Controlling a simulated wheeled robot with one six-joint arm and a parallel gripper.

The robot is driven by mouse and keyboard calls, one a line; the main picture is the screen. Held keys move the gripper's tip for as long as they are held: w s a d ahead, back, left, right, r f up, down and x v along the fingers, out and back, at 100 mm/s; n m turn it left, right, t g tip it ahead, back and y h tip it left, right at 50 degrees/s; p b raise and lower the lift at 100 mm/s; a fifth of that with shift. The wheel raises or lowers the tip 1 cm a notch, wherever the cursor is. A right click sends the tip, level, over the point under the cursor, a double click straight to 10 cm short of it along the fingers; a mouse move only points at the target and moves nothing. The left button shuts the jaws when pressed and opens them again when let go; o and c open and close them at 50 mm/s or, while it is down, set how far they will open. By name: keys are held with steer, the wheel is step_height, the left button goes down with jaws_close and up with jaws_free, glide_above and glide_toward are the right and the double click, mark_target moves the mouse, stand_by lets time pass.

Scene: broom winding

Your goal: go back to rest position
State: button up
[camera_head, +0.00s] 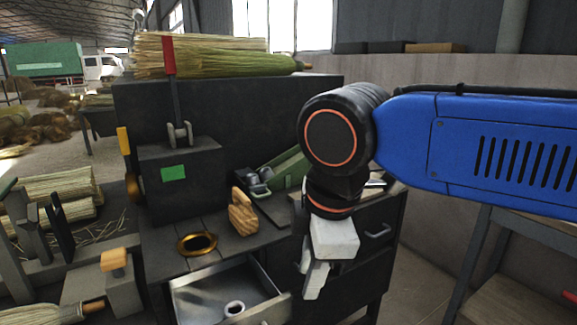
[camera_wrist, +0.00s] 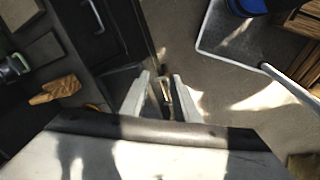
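My gripper (camera_head: 313,288) hangs from my blue arm, pointing down in front of the dark cabinet, to the right of the open drawer (camera_head: 190,300). In the wrist view its two pale fingers (camera_wrist: 162,78) stand apart with a gap between them. I see no object clearly held; a small brownish shape shows in the gap, and I cannot tell what it is. The gripper appears clear of the bench top and drawer.
On the bench are a wooden block (camera_head: 243,214), a brass ring (camera_head: 197,243) and a black machine with a red lever (camera_head: 169,56). Straw bundles (camera_head: 215,58) lie on top behind. A table (camera_head: 520,280) stands at right.

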steer(key=d+f+m+t, duration=0.1)
steer(key=d+f+m, duration=0.4)
steer(key=d, duration=0.3)
steer(key=d+f+m, duration=0.5)
steer(key=d+m, duration=0.2)
steer(key=d, duration=0.2)
steer(key=d+f+m+t+h, duration=0.1)
steer(key=d+f+m, duration=0.4)
steer(key=d+m, duration=0.2)
steer(key=shift+s+d+f+t, duration=0.15)
steer(key=shift+s+d+t, duration=0.2)
steer(key=shift+d, duration=0.45)
